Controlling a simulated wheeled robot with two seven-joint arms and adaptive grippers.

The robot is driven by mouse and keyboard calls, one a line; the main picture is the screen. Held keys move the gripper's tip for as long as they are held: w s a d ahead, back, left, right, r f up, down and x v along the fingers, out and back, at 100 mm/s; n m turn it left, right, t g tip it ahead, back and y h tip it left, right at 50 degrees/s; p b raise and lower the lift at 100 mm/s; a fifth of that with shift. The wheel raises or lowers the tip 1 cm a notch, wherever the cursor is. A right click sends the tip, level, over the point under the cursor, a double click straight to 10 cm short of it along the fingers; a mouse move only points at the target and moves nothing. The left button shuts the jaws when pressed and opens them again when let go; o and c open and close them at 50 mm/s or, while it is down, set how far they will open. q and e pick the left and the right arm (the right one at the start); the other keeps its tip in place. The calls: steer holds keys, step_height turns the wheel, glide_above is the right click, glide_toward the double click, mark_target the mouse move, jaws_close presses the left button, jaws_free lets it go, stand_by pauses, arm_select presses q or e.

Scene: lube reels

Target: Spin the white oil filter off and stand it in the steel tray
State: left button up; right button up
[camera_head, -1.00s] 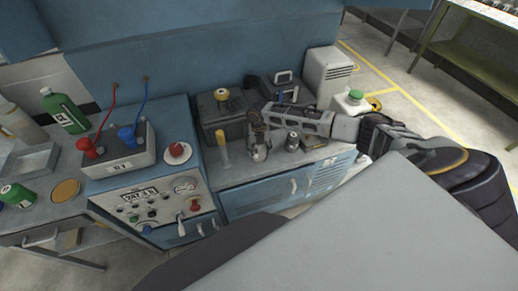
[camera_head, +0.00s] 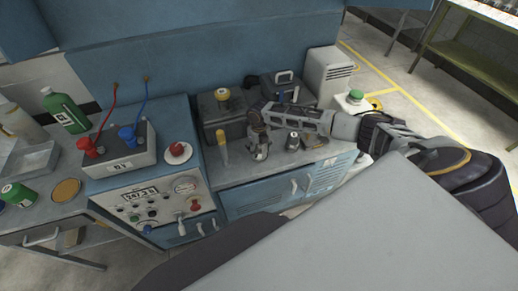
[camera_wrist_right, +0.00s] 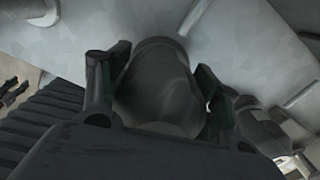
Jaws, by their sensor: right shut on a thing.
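My right gripper (camera_head: 259,145) points down over the right part of the workbench. In the right wrist view my right gripper (camera_wrist_right: 160,85) has its two fingers on either side of a rounded cylinder, shut on it. This cylinder, the white oil filter (camera_wrist_right: 157,90) as far as I can tell, looks dark grey in the shade. What is under it is hidden. The steel tray (camera_head: 27,160), shallow and rectangular, lies on the left bench, far from my right gripper. It looks empty. My left gripper is not in view.
A control panel (camera_head: 155,207) and a box (camera_head: 120,169) with red and blue clamps stand between gripper and tray. Green bottles (camera_head: 62,110) stand or lie around the tray.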

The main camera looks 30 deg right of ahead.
steer(key=shift+s+a+f, duration=0.15)
steer(key=shift+s+f, duration=0.15)
steer(key=shift+f, duration=0.1)
steer(key=o, duration=1.3)
steer(key=shift+w, duration=0.1)
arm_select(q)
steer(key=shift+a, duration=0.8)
arm_select(e)
steer(key=shift+w+r, duration=0.1)
steer(key=shift+r, duration=0.15)
steer(key=shift+w+r, duration=0.15)
steer(key=shift+r, duration=0.45)
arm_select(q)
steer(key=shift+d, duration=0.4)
arm_select(e)
step_height(320, 180, up, 11)
steer(key=shift+f, duration=0.2)
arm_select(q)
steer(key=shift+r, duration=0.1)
